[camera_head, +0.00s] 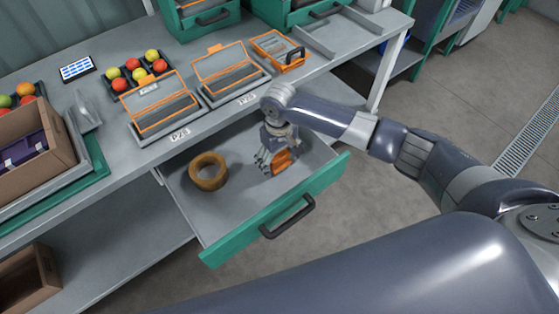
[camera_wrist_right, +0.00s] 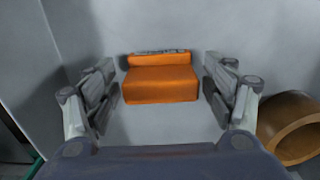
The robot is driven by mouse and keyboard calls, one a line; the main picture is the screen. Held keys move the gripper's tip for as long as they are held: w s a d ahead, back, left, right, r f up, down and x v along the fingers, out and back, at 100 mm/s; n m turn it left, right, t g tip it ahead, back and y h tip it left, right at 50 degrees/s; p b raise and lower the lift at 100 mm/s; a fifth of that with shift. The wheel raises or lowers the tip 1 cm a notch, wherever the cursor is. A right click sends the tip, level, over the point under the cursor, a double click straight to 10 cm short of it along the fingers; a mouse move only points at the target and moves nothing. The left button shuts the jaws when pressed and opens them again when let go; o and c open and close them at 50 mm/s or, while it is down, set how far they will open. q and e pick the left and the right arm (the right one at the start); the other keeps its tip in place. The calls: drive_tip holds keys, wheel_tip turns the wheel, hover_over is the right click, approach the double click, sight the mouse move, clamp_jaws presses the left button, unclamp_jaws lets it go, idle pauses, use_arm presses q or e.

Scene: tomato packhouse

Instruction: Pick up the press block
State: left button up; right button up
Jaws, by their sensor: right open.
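The press block is an orange block (camera_wrist_right: 162,84) with a raised step along its far side. It lies on the floor of an open drawer, and it also shows in the head view (camera_head: 282,159). My right gripper (camera_wrist_right: 161,92) is open, with its two fingers to either side of the block and gaps between them and it. In the head view the right gripper (camera_head: 268,158) reaches down into the drawer, partly in front of the block. My left gripper is not in view.
A tan ring (camera_head: 208,171), like a tape roll, lies in the drawer left of my right gripper. The green drawer front (camera_head: 240,228) bounds the near side. The workbench (camera_head: 195,135) above holds orange-rimmed trays, tomatoes and a cardboard box (camera_head: 62,165).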

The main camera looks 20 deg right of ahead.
sight(279, 155)
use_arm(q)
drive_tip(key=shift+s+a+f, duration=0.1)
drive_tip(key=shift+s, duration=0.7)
use_arm(e)
drive_tip(key=c, duration=1.2)
drive_tip(key=shift+o, duration=0.2)
drive_tip(key=shift+r, duration=0.1)
wheel_tip(279, 155, up, 10)
drive_tip(key=shift+f, duration=0.15)
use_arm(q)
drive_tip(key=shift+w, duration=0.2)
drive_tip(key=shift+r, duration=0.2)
use_arm(e)
drive_tip(key=shift+o, duration=0.9)
